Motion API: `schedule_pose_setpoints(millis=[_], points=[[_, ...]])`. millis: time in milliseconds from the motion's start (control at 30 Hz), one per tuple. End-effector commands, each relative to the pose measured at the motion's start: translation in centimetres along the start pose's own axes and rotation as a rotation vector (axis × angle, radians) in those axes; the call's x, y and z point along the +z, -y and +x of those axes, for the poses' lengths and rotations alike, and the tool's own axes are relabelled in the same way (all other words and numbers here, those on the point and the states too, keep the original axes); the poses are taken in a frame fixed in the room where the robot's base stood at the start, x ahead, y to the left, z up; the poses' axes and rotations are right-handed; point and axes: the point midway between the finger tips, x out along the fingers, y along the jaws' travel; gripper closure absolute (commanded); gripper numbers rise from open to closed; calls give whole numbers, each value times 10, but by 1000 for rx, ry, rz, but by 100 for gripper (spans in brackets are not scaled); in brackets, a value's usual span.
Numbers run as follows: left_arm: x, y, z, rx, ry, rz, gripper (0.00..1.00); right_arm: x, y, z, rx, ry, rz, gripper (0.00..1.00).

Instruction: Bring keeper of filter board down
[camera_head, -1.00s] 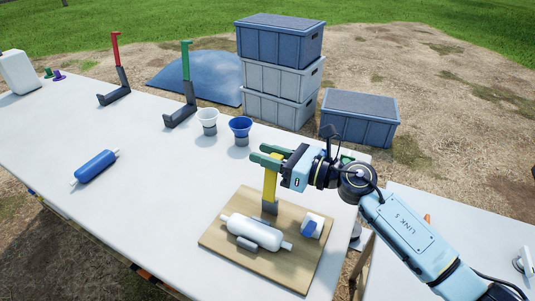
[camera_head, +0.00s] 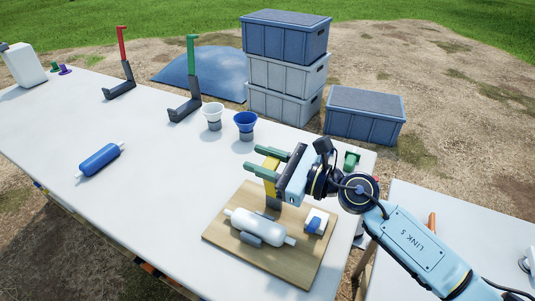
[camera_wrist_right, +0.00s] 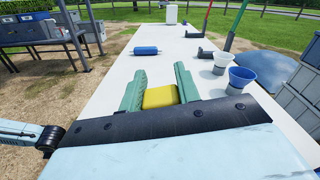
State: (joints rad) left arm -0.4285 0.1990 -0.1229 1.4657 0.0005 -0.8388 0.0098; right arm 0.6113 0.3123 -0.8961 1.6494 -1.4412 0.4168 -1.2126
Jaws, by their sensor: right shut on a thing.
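The filter board (camera_head: 275,270) is a wooden board on the near right of the white table. A white cartridge (camera_head: 258,226) lies on it in a grey cradle, with a small white and blue part (camera_head: 316,221) beside it. The keeper is a yellow lever (camera_head: 270,188) on a dark base at the back of the board. My right gripper (camera_head: 268,162) is shut on the keeper's yellow upper part. In the right wrist view the yellow piece (camera_wrist_right: 160,96) sits between the green fingers. My left gripper is not in view.
A blue cartridge (camera_head: 101,160) lies on the left of the table (camera_head: 150,190). A white cup (camera_head: 212,116) and a blue cup (camera_head: 245,125) stand behind the board. Red-topped (camera_head: 122,75) and green-topped (camera_head: 190,82) stands are farther back. Crates (camera_head: 284,75) stand beyond the table.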

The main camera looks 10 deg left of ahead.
Motion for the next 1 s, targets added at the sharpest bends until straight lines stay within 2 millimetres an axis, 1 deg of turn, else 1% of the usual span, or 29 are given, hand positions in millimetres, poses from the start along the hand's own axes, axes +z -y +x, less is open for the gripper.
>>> schedule_pose_setpoints(millis=[33,200,400,933,967,1000], points=[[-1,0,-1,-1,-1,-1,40,0,-5,0,2,-1,-31,100],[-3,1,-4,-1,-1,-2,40,0,-15,0,1,-1,-128,100],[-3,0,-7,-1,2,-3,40,0,-23,0,1,0,-197,100],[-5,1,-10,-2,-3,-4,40,0,-25,0,1,-2,-223,100],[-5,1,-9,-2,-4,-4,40,0,-25,0,1,-2,-223,65],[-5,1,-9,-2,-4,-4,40,0,-25,0,1,-2,-222,60]])
